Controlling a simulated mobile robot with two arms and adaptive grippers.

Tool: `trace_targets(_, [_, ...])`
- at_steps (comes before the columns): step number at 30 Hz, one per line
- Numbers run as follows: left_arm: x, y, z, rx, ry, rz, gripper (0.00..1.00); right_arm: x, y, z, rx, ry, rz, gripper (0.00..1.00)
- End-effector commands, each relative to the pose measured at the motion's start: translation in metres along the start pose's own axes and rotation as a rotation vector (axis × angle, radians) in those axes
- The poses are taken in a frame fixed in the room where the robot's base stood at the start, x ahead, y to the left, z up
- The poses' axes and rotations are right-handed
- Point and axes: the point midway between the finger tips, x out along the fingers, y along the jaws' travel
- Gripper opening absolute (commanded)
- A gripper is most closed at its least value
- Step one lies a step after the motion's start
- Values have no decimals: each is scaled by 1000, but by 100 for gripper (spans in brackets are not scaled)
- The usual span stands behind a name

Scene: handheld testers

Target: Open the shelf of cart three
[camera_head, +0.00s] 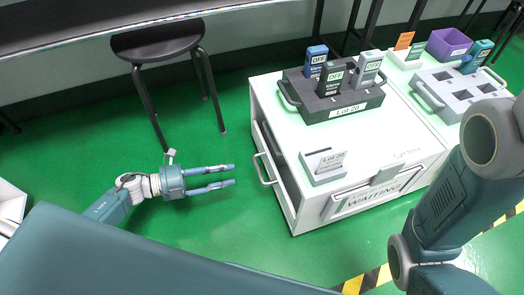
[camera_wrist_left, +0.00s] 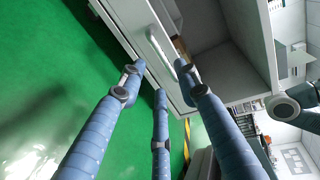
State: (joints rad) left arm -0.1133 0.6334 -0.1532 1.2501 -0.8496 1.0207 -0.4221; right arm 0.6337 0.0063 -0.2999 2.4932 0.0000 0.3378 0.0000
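A white cart (camera_head: 262,104) labelled "WAITING" stands right of centre in the head view; I read no cart number on it. Its left side has a low front panel with a metal handle (camera_head: 264,169) and a dark gap above it. My left gripper (camera_head: 234,175) is open and empty, fingers pointing at the handle, a short way left of it. In the left wrist view the handle (camera_wrist_left: 152,42) is ahead of the spread fingers (camera_wrist_left: 160,78), with an open shelf interior (camera_wrist_left: 222,68) behind it. I see no contact. My right gripper is out of view.
A grey tray (camera_head: 480,84) and purple bin (camera_head: 448,45) stand farther right. A black stool (camera_head: 158,42) stands behind my left arm. Green floor is clear around the gripper.

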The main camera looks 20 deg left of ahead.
Motion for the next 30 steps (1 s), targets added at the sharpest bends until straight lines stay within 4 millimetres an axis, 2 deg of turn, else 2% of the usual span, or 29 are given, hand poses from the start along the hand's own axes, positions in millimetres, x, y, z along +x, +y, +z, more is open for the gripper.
trace_targets(5, [11,7,-2,-1,2,7,33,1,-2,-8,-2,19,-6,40])
trace_targets(8, [28,6,-2,0,3,3,33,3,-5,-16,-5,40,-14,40])
trace_targets(18, [90,7,-2,-1,2,4,33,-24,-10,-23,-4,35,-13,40])
trace_targets(24, [105,5,-1,-1,1,6,33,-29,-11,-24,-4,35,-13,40])
trace_targets(30, [106,4,-1,-2,1,6,33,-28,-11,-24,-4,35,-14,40])
